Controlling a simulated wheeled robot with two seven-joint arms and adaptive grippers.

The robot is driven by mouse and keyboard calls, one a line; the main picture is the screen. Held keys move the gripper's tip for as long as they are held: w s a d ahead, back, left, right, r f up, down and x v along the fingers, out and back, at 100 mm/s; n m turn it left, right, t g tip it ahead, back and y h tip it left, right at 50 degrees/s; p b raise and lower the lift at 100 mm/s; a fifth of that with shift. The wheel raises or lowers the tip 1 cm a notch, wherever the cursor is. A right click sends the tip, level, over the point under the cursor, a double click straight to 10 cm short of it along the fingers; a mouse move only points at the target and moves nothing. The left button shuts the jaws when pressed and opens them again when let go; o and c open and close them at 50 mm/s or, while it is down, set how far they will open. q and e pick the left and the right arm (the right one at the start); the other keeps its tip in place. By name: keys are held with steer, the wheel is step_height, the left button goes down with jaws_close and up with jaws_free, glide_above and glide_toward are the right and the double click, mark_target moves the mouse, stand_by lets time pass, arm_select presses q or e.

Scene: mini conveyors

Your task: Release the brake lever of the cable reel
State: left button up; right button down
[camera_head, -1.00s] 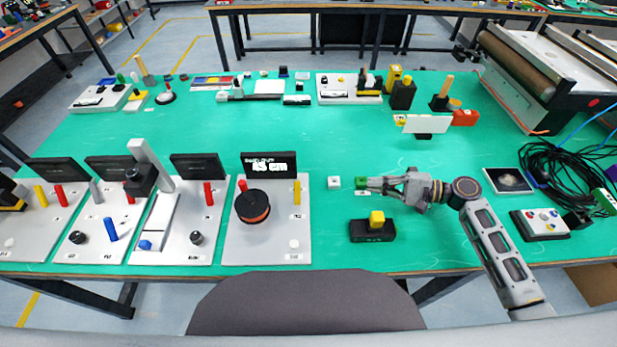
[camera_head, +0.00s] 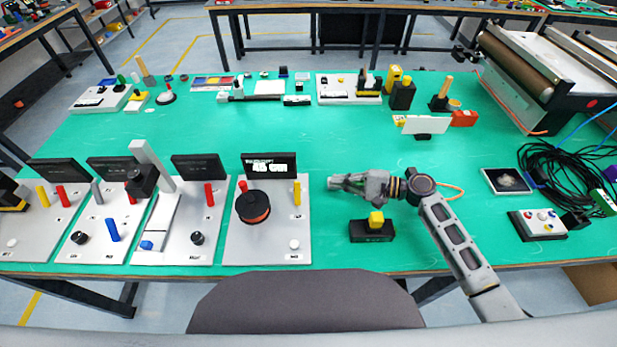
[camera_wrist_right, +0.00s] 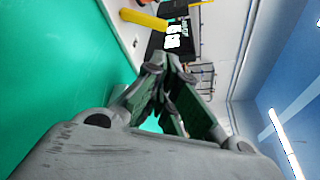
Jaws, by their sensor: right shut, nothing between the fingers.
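The cable reel (camera_head: 252,207) is a dark round drum with an orange rim on a light grey board (camera_head: 265,246). A yellow lever (camera_head: 297,192) stands upright at the board's right side, and a red one (camera_head: 243,185) is behind the reel. Which is the brake lever, I cannot tell. My right gripper (camera_head: 333,182) is shut and empty, pointing left, a short way right of the board and apart from the yellow lever. In the right wrist view the fingertips (camera_wrist_right: 168,64) meet, with the yellow lever (camera_wrist_right: 143,19) beyond. My left gripper is out of view.
A black display (camera_head: 268,165) reading about 45 cm stands behind the reel. A black box with a yellow block (camera_head: 376,218) lies just in front of my right gripper. More lever boards stand to the left.

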mark_target(298, 194)
steer(key=x, duration=0.7)
steer(key=shift+a+p, duration=0.3)
steer(key=shift+a, duration=0.1)
steer(key=shift+w+a+f, duration=0.15)
steer(key=shift+w+a, duration=0.1)
steer(key=shift+a, duration=0.35)
steer(key=shift+a+f, duration=0.1)
steer(key=shift+a, duration=0.1)
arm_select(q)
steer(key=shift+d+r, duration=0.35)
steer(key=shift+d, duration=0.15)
arm_select(e)
steer(key=shift+s, duration=0.1)
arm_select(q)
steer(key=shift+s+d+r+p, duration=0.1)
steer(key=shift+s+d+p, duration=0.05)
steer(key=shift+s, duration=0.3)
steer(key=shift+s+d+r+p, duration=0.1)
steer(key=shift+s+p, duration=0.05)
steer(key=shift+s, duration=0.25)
arm_select(e)
steer(key=shift+r, duration=0.2)
